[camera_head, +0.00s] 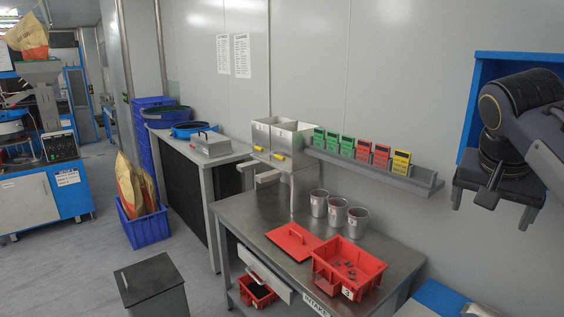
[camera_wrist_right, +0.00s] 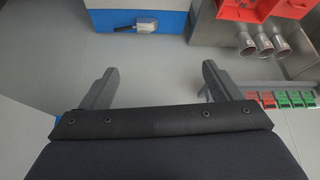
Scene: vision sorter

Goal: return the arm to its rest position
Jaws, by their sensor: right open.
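My right arm (camera_head: 535,115) comes in from the right edge in the head view, raised in front of the wall. My right gripper (camera_head: 500,190) hangs at its lower end, high and to the right of the steel table, apart from everything on it. In the right wrist view its two fingers (camera_wrist_right: 155,88) stand wide apart with nothing between them. My left gripper does not show in either view.
A steel table (camera_head: 255,215) bears a red bin (camera_head: 349,283) with small dark parts, a red lid (camera_head: 294,240) and three metal cups (camera_head: 337,211). A wall shelf (camera_head: 375,171) holds several coloured cards. Grey floor is free at left.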

